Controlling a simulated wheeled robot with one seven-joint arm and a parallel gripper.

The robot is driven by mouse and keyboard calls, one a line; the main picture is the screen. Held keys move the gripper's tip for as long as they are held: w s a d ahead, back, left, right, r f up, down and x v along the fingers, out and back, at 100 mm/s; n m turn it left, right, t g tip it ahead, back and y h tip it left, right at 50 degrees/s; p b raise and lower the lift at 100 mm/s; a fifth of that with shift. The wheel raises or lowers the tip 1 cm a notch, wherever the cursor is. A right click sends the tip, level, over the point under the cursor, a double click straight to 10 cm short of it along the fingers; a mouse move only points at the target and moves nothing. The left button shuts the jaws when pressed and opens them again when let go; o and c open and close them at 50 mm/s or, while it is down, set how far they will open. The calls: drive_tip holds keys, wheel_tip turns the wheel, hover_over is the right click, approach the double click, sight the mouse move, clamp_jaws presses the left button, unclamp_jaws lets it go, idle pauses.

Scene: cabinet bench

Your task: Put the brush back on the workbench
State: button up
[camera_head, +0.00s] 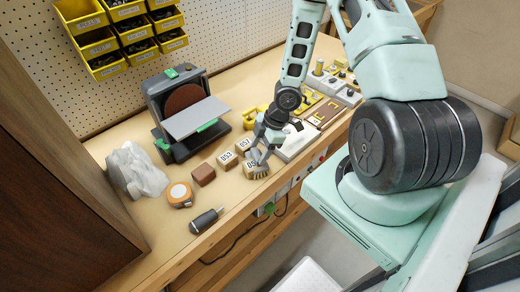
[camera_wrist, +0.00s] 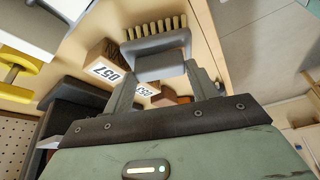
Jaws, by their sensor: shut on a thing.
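The brush (camera_wrist: 157,62) has a grey body and a row of tan bristles, and sits between the fingertips of my gripper (camera_wrist: 160,76) in the wrist view. My gripper is shut on its grey body. In the head view my gripper (camera_head: 260,155) points down near the workbench's front edge, with the brush (camera_head: 259,173) small and partly hidden at its tips. I cannot tell whether the bristles touch the top. The workbench (camera_head: 150,224) is a long light-wood top.
Numbered wooden blocks (camera_head: 226,160) stand close left of my gripper, with a brown block (camera_head: 203,175) beyond. Trays and parts (camera_head: 325,112) fill the right.

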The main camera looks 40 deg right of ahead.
drive_tip(key=o, duration=0.9)
drive_tip(key=shift+f, duration=0.1)
